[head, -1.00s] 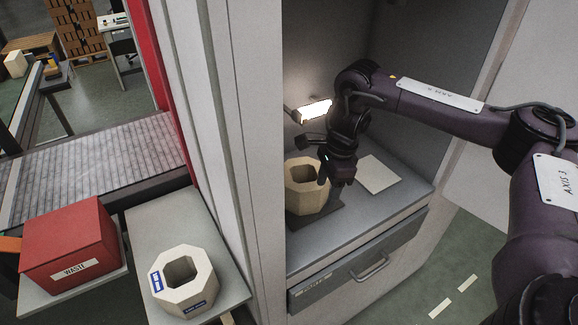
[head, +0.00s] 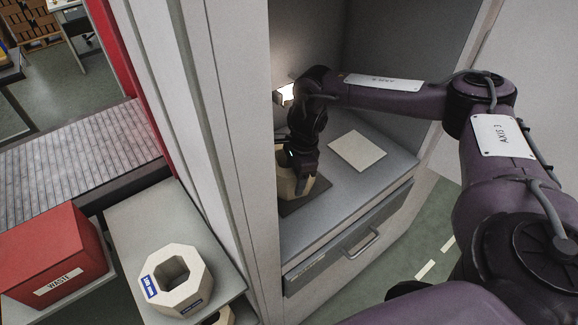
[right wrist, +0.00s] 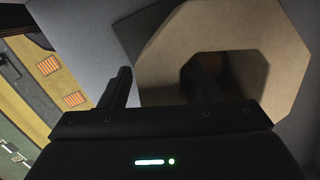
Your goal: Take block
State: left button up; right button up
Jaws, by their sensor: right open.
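A tan octagonal block (head: 284,186) with a hole through it stands on a dark pad (head: 300,205) inside the cabinet. It fills much of the right wrist view (right wrist: 225,40). My right gripper (head: 302,182) is at this block, partly hiding it in the head view. In the right wrist view the gripper (right wrist: 163,85) is open. One finger is outside the block and the other appears in its hole, with the block's wall between them. A paler octagonal block (head: 192,294) with blue labels sits on a grey shelf at the lower left. My left gripper is not in view.
The cabinet has a lit lamp (head: 285,95), a flat pale plate (head: 358,151) right of the block, and a drawer with a handle (head: 361,241) below. A red waste box (head: 50,252) stands at left. The cabinet's side wall (head: 225,120) divides the two areas.

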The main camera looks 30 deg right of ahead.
grip_shut()
dwell(0.3)
jog(key=shift+w+r, duration=0.1)
jog(key=shift+w, duration=0.1)
jog(key=shift+r, duration=0.1)
